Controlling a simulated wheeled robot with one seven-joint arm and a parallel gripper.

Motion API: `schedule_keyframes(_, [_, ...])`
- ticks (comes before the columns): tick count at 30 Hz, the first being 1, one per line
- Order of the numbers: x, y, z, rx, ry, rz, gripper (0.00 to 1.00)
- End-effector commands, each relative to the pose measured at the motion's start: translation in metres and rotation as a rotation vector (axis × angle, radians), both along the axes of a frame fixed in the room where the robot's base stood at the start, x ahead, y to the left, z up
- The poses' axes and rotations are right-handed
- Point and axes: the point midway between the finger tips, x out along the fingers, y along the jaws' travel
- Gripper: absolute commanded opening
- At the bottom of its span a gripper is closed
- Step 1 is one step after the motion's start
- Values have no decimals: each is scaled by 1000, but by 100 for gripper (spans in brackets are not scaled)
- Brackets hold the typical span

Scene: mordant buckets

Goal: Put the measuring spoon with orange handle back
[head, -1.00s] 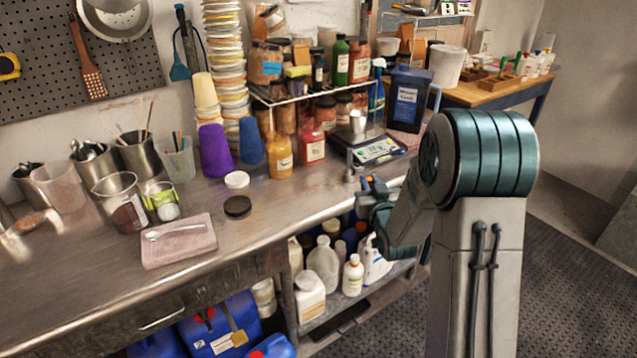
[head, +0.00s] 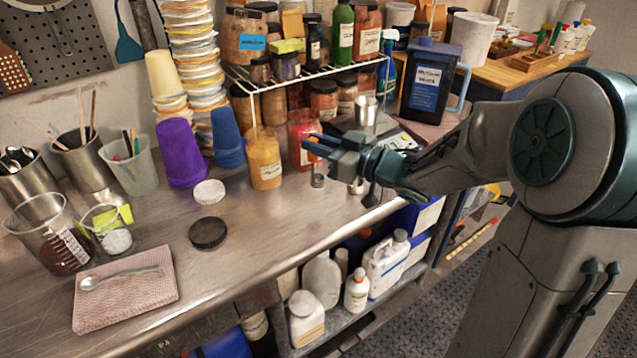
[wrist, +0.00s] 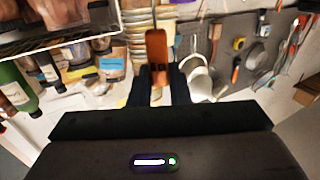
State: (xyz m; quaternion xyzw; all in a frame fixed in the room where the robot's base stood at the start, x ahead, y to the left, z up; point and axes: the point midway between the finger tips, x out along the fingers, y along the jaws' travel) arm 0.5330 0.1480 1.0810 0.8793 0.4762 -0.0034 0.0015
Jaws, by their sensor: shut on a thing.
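My gripper (head: 318,150) is above the steel workbench, in front of the bottles and jars, with its fingers pointing left. In the wrist view my gripper (wrist: 160,80) is shut on the orange handle (wrist: 157,48) of the measuring spoon. The handle stands up between the two dark fingers, with a thin metal part beyond it. In the head view only a little orange shows at the fingertips; the spoon's bowl cannot be made out.
A silver spoon (head: 120,277) lies on a folded pink cloth (head: 150,300). Steel cups (head: 84,162) with utensils and clear beakers (head: 50,238) stand at left. A dark lid (head: 207,233), a white lid (head: 209,192) and a yellow bottle (head: 265,160) stand near the middle.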

Motion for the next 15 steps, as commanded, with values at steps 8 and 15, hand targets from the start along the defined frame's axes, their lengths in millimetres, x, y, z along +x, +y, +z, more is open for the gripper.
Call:
schedule_keyframes(8, [1, -2, -37, 3, 1, -4, 0])
schedule_keyframes(15, [1, -2, -68, 3, 1, -5, 0])
